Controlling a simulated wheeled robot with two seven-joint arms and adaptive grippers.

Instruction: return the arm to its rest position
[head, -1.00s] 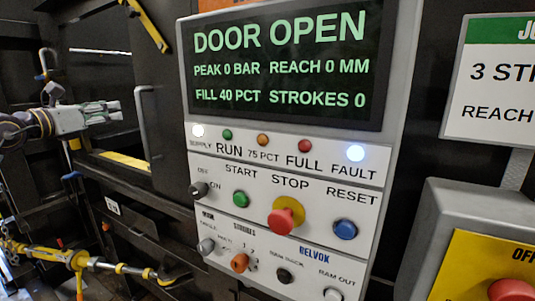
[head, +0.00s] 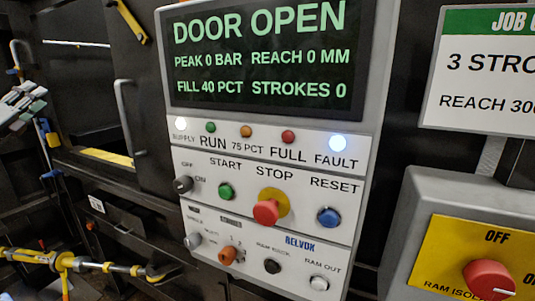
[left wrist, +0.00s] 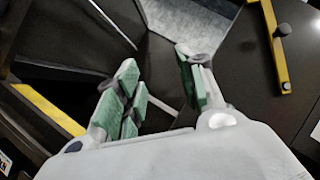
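My left gripper (head: 24,108) is at the far left edge of the head view, partly cut off, in front of the dark machine. In the left wrist view the left gripper (left wrist: 158,88) has its green-padded fingers apart with nothing between them. It is clear of the control panel (head: 364,100), whose screen (head: 265,98) reads DOOR OPEN, FILL 40 PCT and STROKES 0. My right gripper is not in view.
A grey door handle (head: 128,115) stands between the gripper and the panel. A yellow rod assembly (head: 65,261) is at lower left. An isolator box with a red knob (head: 490,280) and a job card (head: 480,75) are at right.

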